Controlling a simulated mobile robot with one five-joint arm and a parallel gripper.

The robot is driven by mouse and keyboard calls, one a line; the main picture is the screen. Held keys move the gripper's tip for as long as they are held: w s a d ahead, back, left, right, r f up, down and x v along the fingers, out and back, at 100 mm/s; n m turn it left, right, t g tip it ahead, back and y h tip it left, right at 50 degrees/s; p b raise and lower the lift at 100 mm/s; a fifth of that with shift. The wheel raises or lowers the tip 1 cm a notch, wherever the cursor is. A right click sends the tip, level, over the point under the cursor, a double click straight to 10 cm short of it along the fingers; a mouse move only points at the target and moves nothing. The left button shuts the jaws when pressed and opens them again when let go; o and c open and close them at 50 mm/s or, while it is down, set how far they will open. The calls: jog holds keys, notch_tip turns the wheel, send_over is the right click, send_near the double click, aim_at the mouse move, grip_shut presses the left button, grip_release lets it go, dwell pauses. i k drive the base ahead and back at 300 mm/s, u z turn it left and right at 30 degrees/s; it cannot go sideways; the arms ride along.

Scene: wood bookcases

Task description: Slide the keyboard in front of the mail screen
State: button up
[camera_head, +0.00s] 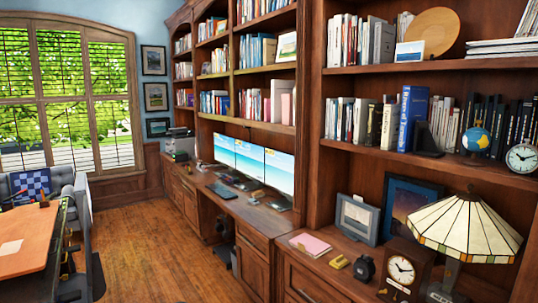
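A dark keyboard (222,191) lies on the wooden counter of the bookcase, near its front edge. Three screens stand in a row behind it: a far screen (223,148), a middle screen (249,158) and a near screen (279,171). All three show a blue picture with a pale lower part. I cannot tell which one is the mail screen. The keyboard lies in front of the far part of the row, apart from the near screen. My gripper is not in view.
Small items and a pink paper stack (310,244) lie on the counter nearer me. A lamp (465,229) and a clock (402,270) stand at right. A desk (28,240) and chair (80,205) are at left. The wooden floor (150,240) between is clear.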

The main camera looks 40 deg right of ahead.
aim_at(220, 190)
jog(key=z, duration=0.25)
jog(key=i, duration=6.1)
jog(key=z, duration=1.25)
